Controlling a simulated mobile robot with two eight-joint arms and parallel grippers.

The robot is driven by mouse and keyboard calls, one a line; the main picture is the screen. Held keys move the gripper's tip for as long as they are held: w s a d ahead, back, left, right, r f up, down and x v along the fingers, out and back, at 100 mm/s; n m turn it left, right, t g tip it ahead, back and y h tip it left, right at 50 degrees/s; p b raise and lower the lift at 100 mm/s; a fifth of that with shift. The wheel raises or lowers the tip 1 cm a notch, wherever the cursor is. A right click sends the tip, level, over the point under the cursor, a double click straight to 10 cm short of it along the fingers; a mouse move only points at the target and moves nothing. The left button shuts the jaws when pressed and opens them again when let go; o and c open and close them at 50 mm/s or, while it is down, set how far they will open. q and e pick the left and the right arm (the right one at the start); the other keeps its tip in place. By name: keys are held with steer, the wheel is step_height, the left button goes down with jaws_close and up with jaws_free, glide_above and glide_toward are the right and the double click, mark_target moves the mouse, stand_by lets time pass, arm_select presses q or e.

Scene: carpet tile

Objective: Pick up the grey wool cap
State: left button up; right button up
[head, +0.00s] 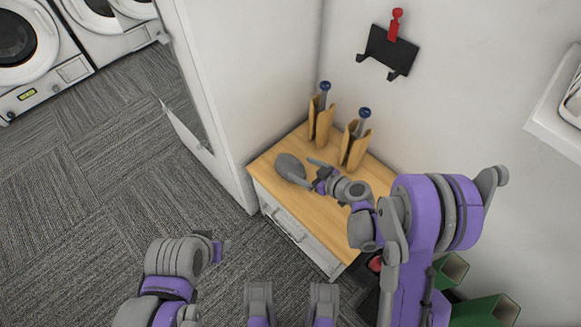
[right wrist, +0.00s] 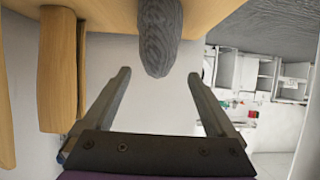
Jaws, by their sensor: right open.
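The grey wool cap (head: 290,168) lies on the wooden top of a low cabinet, near its left edge. In the right wrist view the cap (right wrist: 160,38) comes in from the top edge, its rounded end between the lines of the two fingers. My right gripper (head: 316,174) is open, just right of the cap in the head view. In the right wrist view its fingers (right wrist: 160,76) stand wide apart with nothing clamped. I cannot tell whether they touch the cap. My left arm is at the lower left; its gripper (head: 216,248) shows only in part, fingers not clear.
The cabinet's wooden top (head: 268,158) also holds two tan holders (head: 320,124) (head: 355,148) with blue-topped handles behind the right gripper. A white partition (head: 215,90) stands to the left. A black wall rack (head: 388,52) hangs above. Open carpet (head: 100,190) lies at left.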

mark_target(297, 165)
steer(key=b+x, duration=0.1)
steer(key=x, duration=0.4)
steer(key=shift+w+a+f, duration=0.1)
steer(key=shift+w+a, duration=0.05)
steer(key=shift+w, duration=0.15)
jaws_close()
